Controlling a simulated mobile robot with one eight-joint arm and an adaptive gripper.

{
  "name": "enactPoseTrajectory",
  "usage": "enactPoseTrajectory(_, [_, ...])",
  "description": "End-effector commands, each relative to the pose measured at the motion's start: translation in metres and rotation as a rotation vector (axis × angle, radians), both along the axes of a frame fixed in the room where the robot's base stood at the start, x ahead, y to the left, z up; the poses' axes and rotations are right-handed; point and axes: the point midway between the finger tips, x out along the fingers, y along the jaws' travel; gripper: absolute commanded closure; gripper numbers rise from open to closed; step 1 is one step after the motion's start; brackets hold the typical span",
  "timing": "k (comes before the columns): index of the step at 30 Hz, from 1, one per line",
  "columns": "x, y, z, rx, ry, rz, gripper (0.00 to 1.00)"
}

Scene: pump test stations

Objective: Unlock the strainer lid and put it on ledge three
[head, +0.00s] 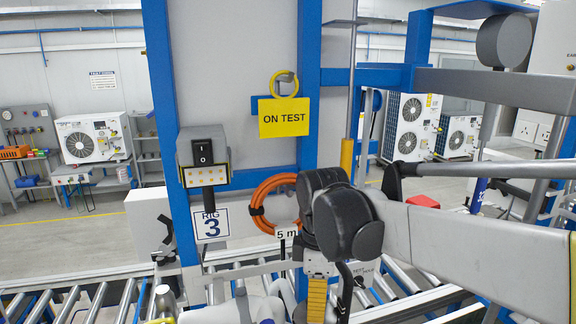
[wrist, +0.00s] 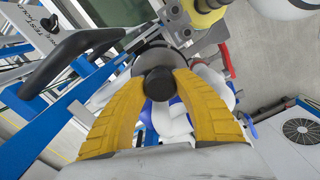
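My gripper (head: 317,298) points down at the bottom middle of the head view, with yellow fingers. In the wrist view my gripper (wrist: 159,84) has one finger on each side of a round black knob (wrist: 158,84). The knob seems to sit on a dark round disc (wrist: 152,55), likely the strainer lid, partly hidden by knob and fingers. The knob fills the gap between the fingertips. I cannot tell if they press on it. The lid is not clear in the head view. No ledge marked three is identifiable; a "RIG 3" sign (head: 211,223) hangs on the blue post.
Rollers (head: 60,305) run along the bottom of the head view. A switch box (head: 204,157), a yellow "ON TEST" sign (head: 284,118) and a coiled orange hose (head: 273,207) are on the frame behind. In the wrist view, a red part (wrist: 221,58) lies right of the disc.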

Motion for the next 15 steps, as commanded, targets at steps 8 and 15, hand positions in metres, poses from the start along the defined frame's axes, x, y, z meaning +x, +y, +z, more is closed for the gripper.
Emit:
enactPoseTrajectory(8, [-0.0002,0.0000,-0.0001,0.000,0.001,0.000,1.00])
enactPoseTrajectory(15, [-0.0003,-0.0001,0.0002,0.000,0.001,0.000,1.00])
